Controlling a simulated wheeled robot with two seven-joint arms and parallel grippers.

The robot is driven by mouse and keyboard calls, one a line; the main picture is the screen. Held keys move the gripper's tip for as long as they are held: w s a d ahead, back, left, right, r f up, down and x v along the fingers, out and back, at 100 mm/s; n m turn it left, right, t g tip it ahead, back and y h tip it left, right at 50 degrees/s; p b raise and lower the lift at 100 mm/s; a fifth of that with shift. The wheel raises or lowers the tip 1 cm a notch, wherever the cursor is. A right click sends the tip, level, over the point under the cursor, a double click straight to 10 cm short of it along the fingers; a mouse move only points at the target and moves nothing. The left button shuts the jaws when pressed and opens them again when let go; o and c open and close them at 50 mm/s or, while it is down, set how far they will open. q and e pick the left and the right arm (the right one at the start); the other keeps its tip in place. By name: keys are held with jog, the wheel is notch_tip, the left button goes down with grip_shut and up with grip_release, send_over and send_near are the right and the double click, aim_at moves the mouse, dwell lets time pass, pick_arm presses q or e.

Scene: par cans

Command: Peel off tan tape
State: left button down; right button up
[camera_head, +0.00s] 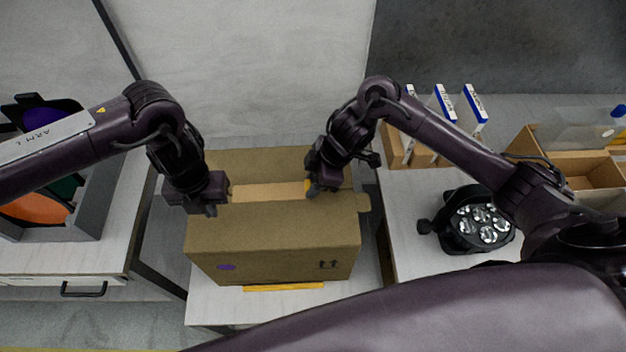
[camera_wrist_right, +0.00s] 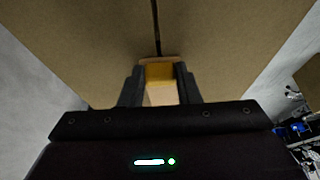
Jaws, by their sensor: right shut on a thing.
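A brown cardboard box (camera_head: 280,235) stands on a white table. A strip of tan tape (camera_head: 268,192) runs along its top seam between my two grippers. My right gripper (camera_head: 314,188) is at the tape's right end and is shut on it. In the right wrist view, the tan tape (camera_wrist_right: 161,92) lies between the fingers of my right gripper (camera_wrist_right: 160,88), with a yellowish patch at its far end. A dark bare seam shows in the box top (camera_wrist_right: 210,40) beyond. My left gripper (camera_head: 210,203) is at the box's left top edge; its fingertips are hard to make out.
A black par can light (camera_head: 480,222) stands on the right table, beside cardboard trays (camera_head: 398,150) with white-and-blue items (camera_head: 475,103). A grey bin (camera_head: 92,200) with coloured sheets is at the left. A yellow strip (camera_head: 283,287) lies at the box's front foot.

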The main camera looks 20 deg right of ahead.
aim_at(219, 224)
pick_arm(q)
jog(key=shift+f, duration=2.35)
jog(key=shift+f, duration=0.2)
pick_arm(e)
notch_tip(219, 224, up, 7)
pick_arm(q)
jog(key=shift+r, duration=3.5)
